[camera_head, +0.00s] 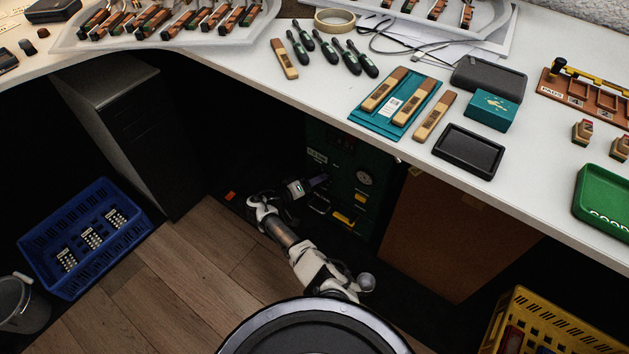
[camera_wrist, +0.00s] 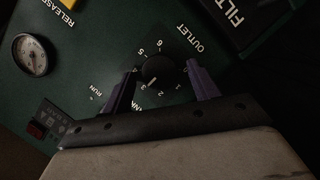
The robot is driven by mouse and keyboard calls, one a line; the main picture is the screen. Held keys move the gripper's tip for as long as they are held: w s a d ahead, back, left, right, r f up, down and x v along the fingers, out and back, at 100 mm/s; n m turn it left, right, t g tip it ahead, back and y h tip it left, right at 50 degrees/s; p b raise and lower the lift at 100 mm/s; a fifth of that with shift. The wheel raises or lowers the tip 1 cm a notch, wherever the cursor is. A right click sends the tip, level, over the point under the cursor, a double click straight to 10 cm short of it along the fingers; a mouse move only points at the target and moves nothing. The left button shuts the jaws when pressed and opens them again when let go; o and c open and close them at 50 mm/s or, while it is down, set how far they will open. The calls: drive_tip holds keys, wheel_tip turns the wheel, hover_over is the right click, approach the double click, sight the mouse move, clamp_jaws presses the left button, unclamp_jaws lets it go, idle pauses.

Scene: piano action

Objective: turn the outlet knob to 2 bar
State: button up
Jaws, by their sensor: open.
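The black outlet knob (camera_wrist: 159,69) is on a dark green panel in the wrist view, with the word OUTLET above and to its right and a ring of white numbers around it. Its white mark points down and left, roughly toward the 3; the exact reading is hard to tell. My gripper (camera_wrist: 162,75) is open, its two purple fingers on either side of the knob, with dark gaps that look clear of it. In the head view my gripper (camera_head: 308,187) is at the green panel (camera_head: 345,155) under the bench; the knob is not distinguishable there.
A brown board (camera_head: 440,235) stands right of the panel. The white bench top (camera_head: 330,95) overhangs my arm. A blue crate (camera_head: 85,235) is on the floor at left.

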drive_tip(key=c, duration=1)
drive_tip(key=shift+o, duration=0.2)
drive_tip(key=shift+w+a+f+n+h+b, duration=0.15)
drive_tip(key=shift+n+h+b, duration=0.45)
drive_tip(key=shift+n, duration=1.3)
drive_tip(key=shift+s+d+f+n+h+b, duration=0.25)
drive_tip(key=shift+n+h, duration=0.65)
drive_tip(key=shift+n, duration=1)
drive_tip(key=shift+w+a+r, duration=0.1)
drive_tip(key=shift+w+a, duration=0.1)
drive_tip(key=shift+w, duration=0.05)
